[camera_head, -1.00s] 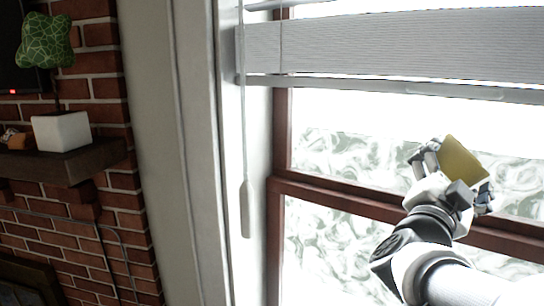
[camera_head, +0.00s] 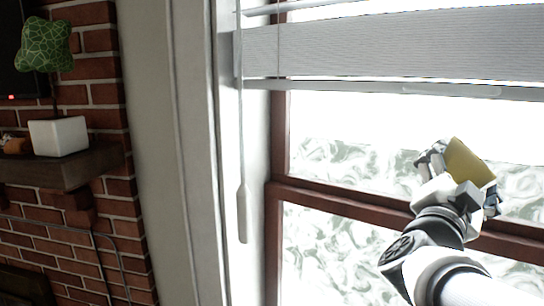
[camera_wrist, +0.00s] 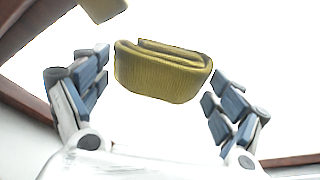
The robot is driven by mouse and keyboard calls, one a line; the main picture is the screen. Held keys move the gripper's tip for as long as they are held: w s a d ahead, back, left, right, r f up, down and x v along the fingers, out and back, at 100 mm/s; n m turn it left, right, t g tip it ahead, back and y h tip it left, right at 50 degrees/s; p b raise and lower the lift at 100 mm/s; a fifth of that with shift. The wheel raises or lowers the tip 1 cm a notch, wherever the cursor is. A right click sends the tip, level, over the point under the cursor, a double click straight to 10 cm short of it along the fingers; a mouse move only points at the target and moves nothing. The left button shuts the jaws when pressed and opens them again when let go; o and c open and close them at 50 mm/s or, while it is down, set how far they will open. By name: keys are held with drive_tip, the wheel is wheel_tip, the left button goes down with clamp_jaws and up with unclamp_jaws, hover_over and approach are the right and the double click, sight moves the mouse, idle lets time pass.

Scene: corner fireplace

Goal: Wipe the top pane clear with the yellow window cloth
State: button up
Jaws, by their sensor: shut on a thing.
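The yellow cloth (camera_head: 468,163) is folded into a thick pad and held in front of the window. In the wrist view the cloth (camera_wrist: 162,76) sits between the two fingers of my gripper (camera_wrist: 155,90). My gripper (camera_head: 458,180) is shut on it, at the right of the head view. The top pane (camera_head: 350,112) is bright white and clear just below the blind. Grey-white swirly smears (camera_head: 345,158) cover its lower band, to the left and right of the gripper. I cannot tell whether the cloth touches the glass.
A raised grey blind (camera_head: 400,45) covers the window's upper part, its wand (camera_head: 243,210) hanging at the left. A red-brown rail (camera_head: 340,200) divides the panes; the bottom pane (camera_head: 330,255) is swirly too. A brick wall and a mantel (camera_head: 65,168) with a potted plant (camera_head: 58,137) stand left.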

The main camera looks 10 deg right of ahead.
sight(397, 154)
drive_tip(key=shift+w+a+f+p, duration=0.1)
drive_tip(key=shift+w+a, duration=1.2)
drive_tip(key=shift+a, duration=0.3)
drive_tip(key=shift+w+a+r+p, duration=0.1)
drive_tip(key=shift+w+a+p, duration=0.05)
drive_tip(key=shift+w+a, duration=1.35)
drive_tip(key=shift+w+a+f+p, duration=0.1)
drive_tip(key=shift+w+a, duration=1)
drive_tip(key=shift+a, duration=0.65)
drive_tip(key=shift+s+a, duration=0.9)
drive_tip(key=shift+s, duration=0.3)
drive_tip(key=shift+s+a, duration=0.9)
drive_tip(key=shift+s, duration=0.25)
drive_tip(key=shift+a, duration=0.1)
drive_tip(key=shift+s+a+b, duration=0.2)
drive_tip(key=shift+s+a, duration=0.25)
drive_tip(key=shift+s, duration=0.15)
drive_tip(key=shift+s+a+b, duration=0.15)
drive_tip(key=shift+s+a, duration=0.25)
drive_tip(key=shift+s, duration=0.2)
